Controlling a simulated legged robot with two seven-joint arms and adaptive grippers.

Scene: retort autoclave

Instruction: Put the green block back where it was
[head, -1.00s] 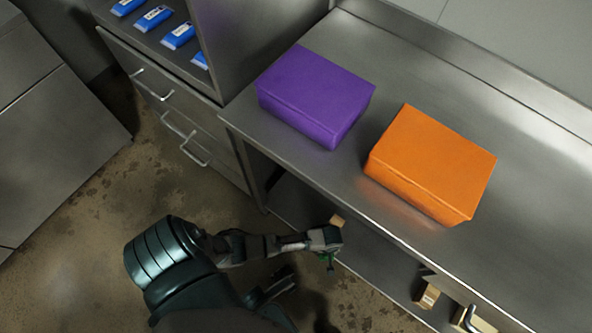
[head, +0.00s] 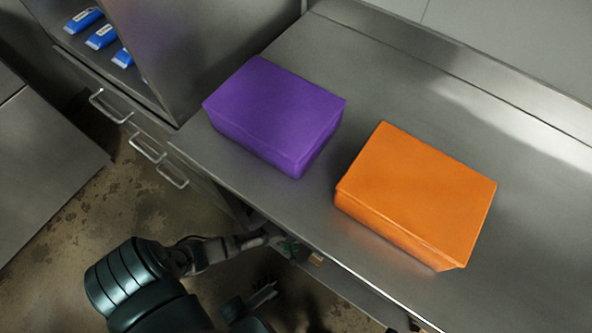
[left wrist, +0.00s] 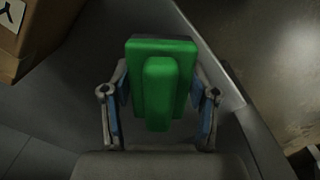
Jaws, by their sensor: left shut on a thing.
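The green block (left wrist: 172,82) is a stepped piece with a raised bar on its front, held between the two fingers of my left gripper (left wrist: 160,97) in the left wrist view. In the head view my left gripper (head: 286,246) is at the front edge of the steel bench, at the opening below its top. Only a little green shows there, and the bench edge partly hides the gripper.
A purple box (head: 275,115) and an orange box (head: 415,195) stand on the steel bench (head: 330,45). A small carton (head: 317,259) is under the bench edge, close to my left gripper. A cardboard box (left wrist: 38,35) shows in the left wrist view. Drawers (head: 130,130) stand at left.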

